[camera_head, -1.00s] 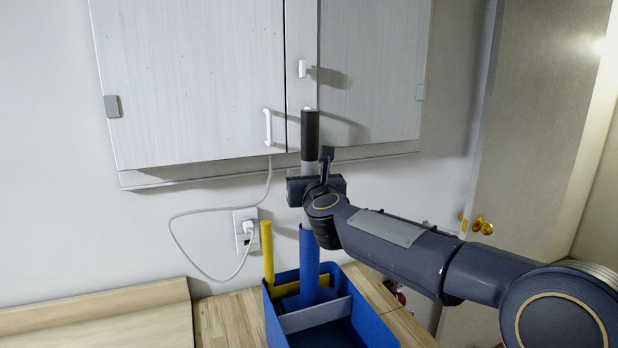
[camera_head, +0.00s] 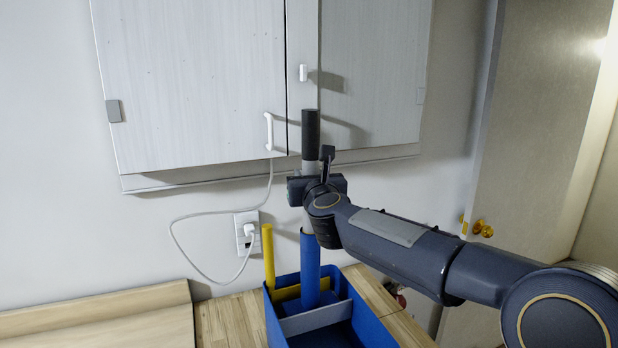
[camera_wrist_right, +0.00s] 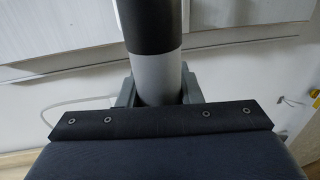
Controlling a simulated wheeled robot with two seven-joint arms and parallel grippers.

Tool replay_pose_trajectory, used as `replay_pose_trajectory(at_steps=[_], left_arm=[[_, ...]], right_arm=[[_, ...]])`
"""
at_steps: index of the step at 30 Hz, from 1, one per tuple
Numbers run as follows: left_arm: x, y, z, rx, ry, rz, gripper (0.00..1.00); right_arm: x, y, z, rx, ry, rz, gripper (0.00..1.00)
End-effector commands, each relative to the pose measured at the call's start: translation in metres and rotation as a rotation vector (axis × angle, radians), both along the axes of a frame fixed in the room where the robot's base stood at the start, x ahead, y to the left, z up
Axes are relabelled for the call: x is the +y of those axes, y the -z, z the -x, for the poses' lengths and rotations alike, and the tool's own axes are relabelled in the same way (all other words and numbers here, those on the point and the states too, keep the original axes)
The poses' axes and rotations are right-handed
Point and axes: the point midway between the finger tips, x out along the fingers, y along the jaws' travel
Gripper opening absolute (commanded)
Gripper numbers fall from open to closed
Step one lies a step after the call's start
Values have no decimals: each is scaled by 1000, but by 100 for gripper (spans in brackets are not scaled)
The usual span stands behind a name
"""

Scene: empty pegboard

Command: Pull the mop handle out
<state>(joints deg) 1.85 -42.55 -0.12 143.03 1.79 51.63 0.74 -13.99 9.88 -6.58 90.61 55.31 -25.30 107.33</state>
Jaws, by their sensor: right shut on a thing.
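The mop handle (camera_head: 309,135) stands upright, with a black top and a grey shaft. Its lower part runs down into a blue tube (camera_head: 309,268) in the blue caddy (camera_head: 372,318). My right gripper (camera_head: 306,189) is shut on the grey shaft, below the black grip and above the blue tube. In the right wrist view the handle (camera_wrist_right: 156,75) stands between the fingers (camera_wrist_right: 158,92), its grey part just below the black part. My left gripper is not in view.
A yellow stick (camera_head: 268,256) stands in the caddy left of the tube. White cabinets (camera_head: 195,85) hang on the wall behind the handle's top. A white cord (camera_head: 190,212) runs to a wall outlet (camera_head: 246,231). The wooden counter (camera_head: 229,318) is bare left of the caddy.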

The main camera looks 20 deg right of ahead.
Motion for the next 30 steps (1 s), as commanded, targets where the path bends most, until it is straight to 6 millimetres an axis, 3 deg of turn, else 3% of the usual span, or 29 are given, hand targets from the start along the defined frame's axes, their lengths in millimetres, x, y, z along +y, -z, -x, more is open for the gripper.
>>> replay_pose_trajectory(at_steps=[10, 30], left_arm=[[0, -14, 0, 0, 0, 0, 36], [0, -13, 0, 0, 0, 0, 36]], right_arm=[[0, -17, 0, -1, 0, -2, 8], [0, -42, 0, -3, 0, -2, 8]])
